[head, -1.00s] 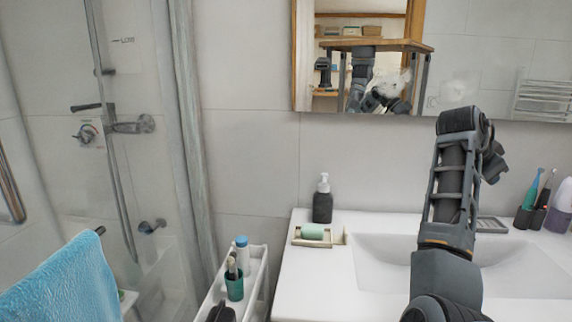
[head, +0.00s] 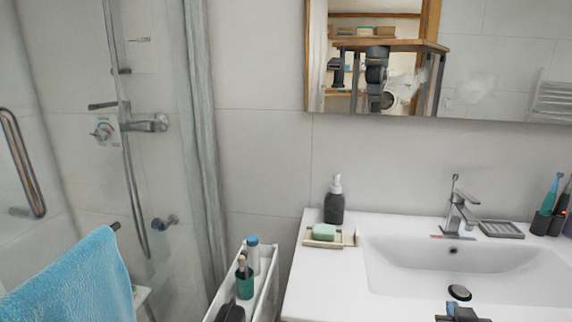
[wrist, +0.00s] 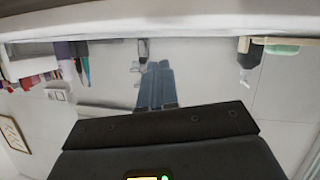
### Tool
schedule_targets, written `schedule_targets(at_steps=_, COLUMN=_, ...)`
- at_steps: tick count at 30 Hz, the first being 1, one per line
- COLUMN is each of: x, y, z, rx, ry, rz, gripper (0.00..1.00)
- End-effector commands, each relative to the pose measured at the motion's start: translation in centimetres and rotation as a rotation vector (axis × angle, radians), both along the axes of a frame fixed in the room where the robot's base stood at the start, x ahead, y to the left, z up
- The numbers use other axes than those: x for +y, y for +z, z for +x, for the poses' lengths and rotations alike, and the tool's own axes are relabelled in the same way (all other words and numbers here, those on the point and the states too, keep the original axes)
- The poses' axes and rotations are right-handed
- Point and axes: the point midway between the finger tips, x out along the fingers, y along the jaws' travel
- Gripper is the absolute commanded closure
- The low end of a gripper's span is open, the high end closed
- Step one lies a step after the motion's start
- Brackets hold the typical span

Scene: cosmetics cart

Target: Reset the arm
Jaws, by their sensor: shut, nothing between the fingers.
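My gripper (wrist: 156,68) shows in the wrist view as closed fingers rising from a wide dark body at the bottom, with nothing between them. That view is upside down, and the fingers stand out against the pale wall and sink area. In the head view only a small dark part of my arm shows at the bottom edge, in front of the sink; the rest is out of frame. The mirror (head: 480,60) reflects part of my body.
The white sink (head: 400,270) holds a faucet (head: 459,210), a soap dish (head: 345,238) and a dark pump bottle (head: 334,205). A white cart (head: 268,275) with bottles stands to its left. A blue towel (head: 75,280) hangs at the lower left.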

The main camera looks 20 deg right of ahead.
Motion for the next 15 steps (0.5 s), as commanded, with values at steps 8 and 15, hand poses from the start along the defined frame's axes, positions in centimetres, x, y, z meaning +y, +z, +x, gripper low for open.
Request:
schedule_targets(at_steps=8, x=8.8, y=-2.9, z=-7.0, rx=0.031, ry=0.278, rz=-0.019, gripper=1.0)
schedule_targets(at_steps=15, x=15.8, y=-2.7, z=-13.8, rx=0.017, ry=0.474, rz=0.001, gripper=1.0)
